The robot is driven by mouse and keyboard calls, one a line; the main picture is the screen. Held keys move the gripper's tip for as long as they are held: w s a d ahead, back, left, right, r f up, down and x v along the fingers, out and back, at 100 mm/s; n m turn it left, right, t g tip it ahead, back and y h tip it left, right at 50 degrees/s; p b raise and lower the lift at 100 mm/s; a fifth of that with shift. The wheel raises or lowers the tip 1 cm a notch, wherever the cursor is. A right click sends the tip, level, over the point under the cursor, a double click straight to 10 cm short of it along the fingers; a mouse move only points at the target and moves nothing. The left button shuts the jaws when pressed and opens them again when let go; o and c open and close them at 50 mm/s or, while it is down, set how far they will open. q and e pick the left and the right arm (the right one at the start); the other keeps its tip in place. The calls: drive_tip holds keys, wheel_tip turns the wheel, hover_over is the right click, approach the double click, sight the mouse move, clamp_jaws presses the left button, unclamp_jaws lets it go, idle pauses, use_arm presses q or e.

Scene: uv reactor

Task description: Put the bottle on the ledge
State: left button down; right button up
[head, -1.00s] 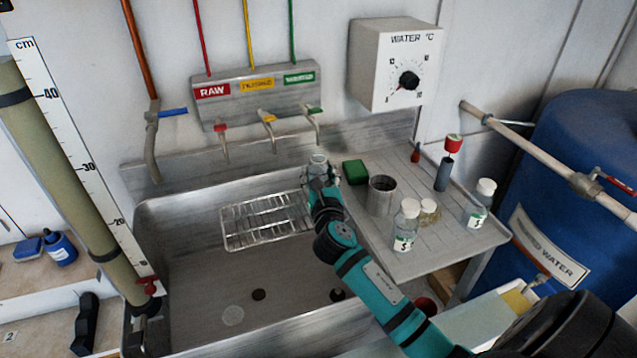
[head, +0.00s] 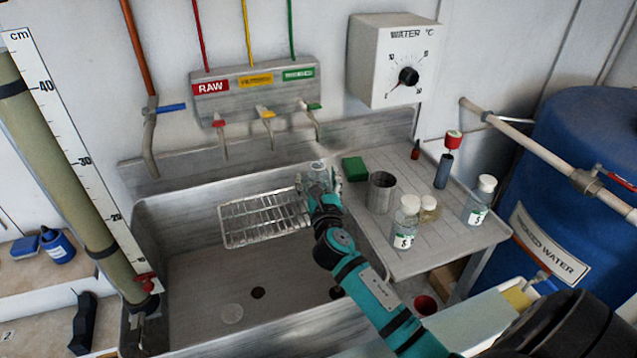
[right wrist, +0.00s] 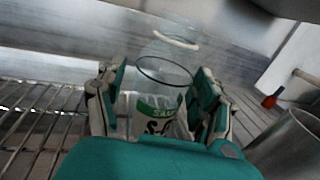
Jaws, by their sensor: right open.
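A clear bottle (head: 318,172) with a green-and-white label is at the back of the sink, by the right end of the wire rack. In the right wrist view the bottle (right wrist: 163,78) is upright between the two fingers, its lower part hidden by my gripper. My right gripper (head: 319,183) is open around it, with a finger on each side. Whether the fingers touch the glass is hard to tell. The steel ledge (head: 240,172) runs along the back of the sink under the taps. What the bottle's base rests on is hidden. My left gripper is not in view.
The wire rack (head: 262,222) hangs in the sink. On the drainboard (head: 425,248) stand a steel cup (head: 381,194), a green sponge (head: 355,169), two capped bottles and a small jar. Three taps (head: 267,120) hang above the ledge.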

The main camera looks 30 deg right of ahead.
drive_tip(key=v, duration=1.2)
drive_tip(key=shift+b, duration=0.3)
